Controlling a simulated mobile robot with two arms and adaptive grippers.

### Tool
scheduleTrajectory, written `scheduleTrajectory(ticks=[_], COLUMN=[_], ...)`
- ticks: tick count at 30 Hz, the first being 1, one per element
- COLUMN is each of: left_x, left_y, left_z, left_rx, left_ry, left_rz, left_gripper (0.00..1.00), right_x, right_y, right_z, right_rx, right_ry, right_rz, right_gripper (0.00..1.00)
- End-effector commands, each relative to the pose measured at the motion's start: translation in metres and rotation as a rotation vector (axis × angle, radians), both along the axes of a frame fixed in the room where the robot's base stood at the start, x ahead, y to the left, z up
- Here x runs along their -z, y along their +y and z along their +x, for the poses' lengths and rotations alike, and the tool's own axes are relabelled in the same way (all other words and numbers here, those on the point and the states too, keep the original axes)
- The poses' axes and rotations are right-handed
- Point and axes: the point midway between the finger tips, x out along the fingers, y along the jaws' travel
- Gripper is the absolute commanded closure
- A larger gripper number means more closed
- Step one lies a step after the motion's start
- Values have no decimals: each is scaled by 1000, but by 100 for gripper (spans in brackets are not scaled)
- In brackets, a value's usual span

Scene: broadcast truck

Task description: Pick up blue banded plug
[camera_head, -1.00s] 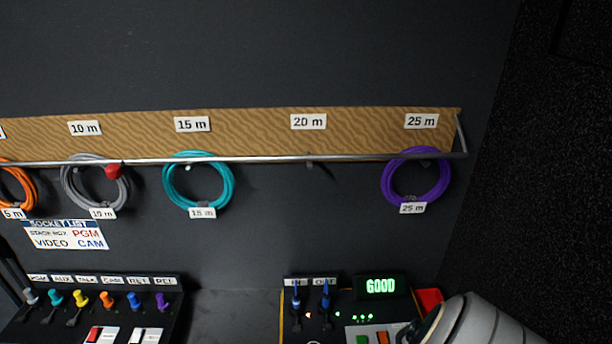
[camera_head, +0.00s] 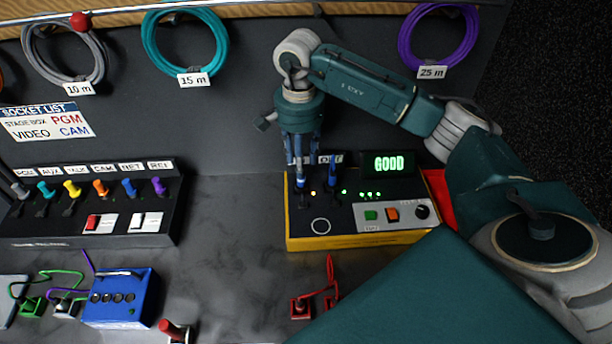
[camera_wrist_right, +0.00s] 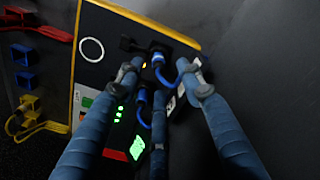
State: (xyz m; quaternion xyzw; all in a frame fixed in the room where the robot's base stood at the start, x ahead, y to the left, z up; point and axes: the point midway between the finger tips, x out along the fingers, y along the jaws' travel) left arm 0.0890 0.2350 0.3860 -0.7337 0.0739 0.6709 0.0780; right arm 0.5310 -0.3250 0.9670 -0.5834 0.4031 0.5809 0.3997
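A tester box (camera_head: 365,240) with a yellow edge and a green "GOOD" display stands on the desk. Two dark plugs with blue parts stand upright in its top sockets: a left one (camera_head: 299,180) and a right one (camera_head: 332,178). My right gripper (camera_head: 302,160) points down over the left one and partly hides it. In the right wrist view, the right gripper's (camera_wrist_right: 162,72) blue fingers are apart, with a blue-banded plug (camera_wrist_right: 157,60) between their tips. I cannot tell whether they touch it. Another blue plug (camera_wrist_right: 142,98) is close by. My left gripper is not in view.
A rail holds cable coils, including teal (camera_head: 184,42) and purple (camera_head: 438,35). A socket panel (camera_head: 90,230) with several coloured plugs stands left. A blue box (camera_head: 120,297) and red connectors (camera_head: 302,308) lie in front. Bare desk lies between panel and tester.

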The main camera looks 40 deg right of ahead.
Motion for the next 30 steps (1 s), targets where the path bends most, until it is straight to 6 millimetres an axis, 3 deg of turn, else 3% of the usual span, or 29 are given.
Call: scheduleTrajectory(ticks=[12, 21, 23, 27, 30], left_x=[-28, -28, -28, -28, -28], left_y=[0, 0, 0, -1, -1], left_z=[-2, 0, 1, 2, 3], left_rx=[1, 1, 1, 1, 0], left_ry=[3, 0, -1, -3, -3], left_rz=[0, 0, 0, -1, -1], left_gripper=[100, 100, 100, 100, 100], right_x=[54, 63, 63, 63, 63], right_y=[0, 0, 0, 0, 0], right_z=[-3, -2, -2, -2, -2], right_rx=[-1, -1, -1, -1, -1], right_ry=[3, 0, 0, 0, 0], right_rz=[5, 5, 5, 5, 5], right_gripper=[62, 62, 70, 98, 100])
